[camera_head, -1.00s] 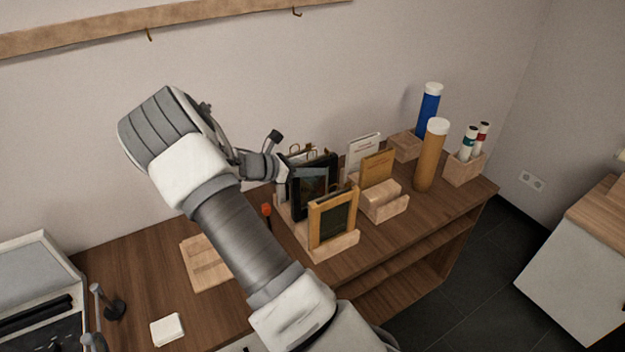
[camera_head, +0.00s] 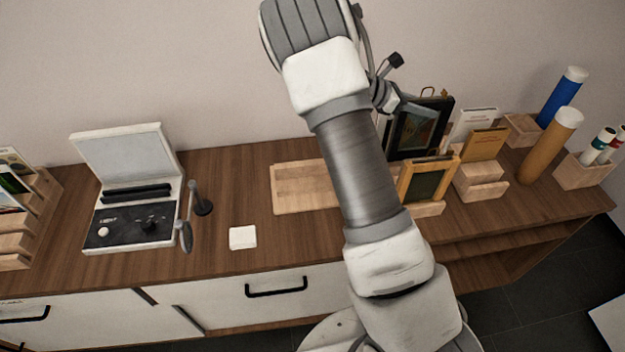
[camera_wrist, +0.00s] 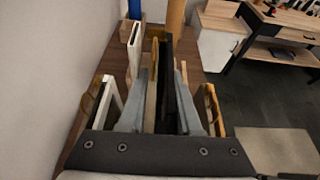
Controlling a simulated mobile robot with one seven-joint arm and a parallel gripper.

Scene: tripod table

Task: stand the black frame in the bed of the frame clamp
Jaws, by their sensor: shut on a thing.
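The black frame (camera_head: 408,136) is upright in my gripper (camera_head: 400,100), above and behind a wood-coloured frame. In the wrist view, the two grey fingers of my gripper (camera_wrist: 160,85) are closed on the black frame (camera_wrist: 168,85), seen edge-on between them. The frame appears raised, but its clearance from the rack is hard to judge. A pale wooden base (camera_head: 300,187) lies flat on the bench left of my arm and looks like the frame clamp's base. My arm hides its right part.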

